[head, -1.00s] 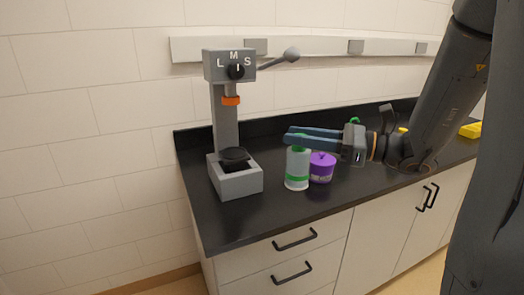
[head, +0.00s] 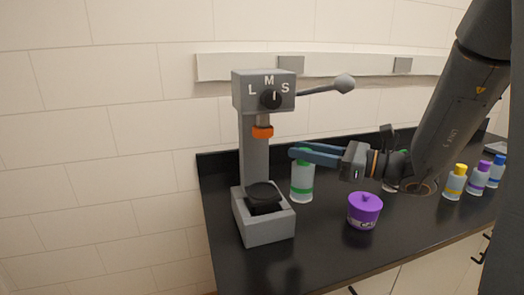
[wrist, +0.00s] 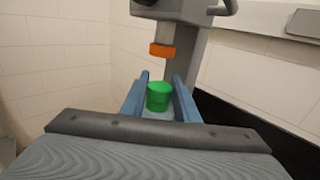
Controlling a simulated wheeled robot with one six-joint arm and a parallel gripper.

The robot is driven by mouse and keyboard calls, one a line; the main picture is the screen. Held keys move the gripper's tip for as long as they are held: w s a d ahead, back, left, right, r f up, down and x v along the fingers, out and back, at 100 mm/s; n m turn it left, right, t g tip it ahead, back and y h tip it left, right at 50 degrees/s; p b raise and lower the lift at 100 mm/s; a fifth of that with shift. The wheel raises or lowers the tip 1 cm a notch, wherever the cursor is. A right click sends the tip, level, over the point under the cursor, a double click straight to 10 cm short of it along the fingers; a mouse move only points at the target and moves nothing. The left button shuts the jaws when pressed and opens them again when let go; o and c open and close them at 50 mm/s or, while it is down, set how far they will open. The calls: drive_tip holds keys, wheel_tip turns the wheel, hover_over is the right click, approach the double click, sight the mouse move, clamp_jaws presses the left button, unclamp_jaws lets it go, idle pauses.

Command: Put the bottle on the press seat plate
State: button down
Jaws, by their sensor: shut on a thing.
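The bottle (head: 302,184) is white with a green band and a green cap. It is upright, just right of the press in the head view. My gripper (head: 301,153) is shut on it near the cap. In the wrist view the green cap (wrist: 159,97) shows between the two blue fingers. The press (head: 254,150) is grey, with an orange ring (head: 262,131) on its ram. Its black round seat plate (head: 263,191) is on the grey base, empty, to the left of the bottle. I cannot tell whether the bottle touches the counter.
Bottles with yellow (head: 455,183), purple (head: 479,178) and blue caps (head: 496,172) stand at the right. The press lever (head: 330,87) sticks out above the bottle.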

drive_tip(key=f+p+x, duration=0.1)
drive_tip(key=p+x, duration=0.3)
drive_tip(key=x, duration=0.7)
drive_tip(key=shift+a+f, duration=0.25)
drive_tip(key=shift+f, duration=0.05)
drive_tip(key=shift+w, duration=0.1)
drive_tip(key=c, duration=1.4)
unclamp_jaws()
drive_tip(key=shift+f, duration=0.1)
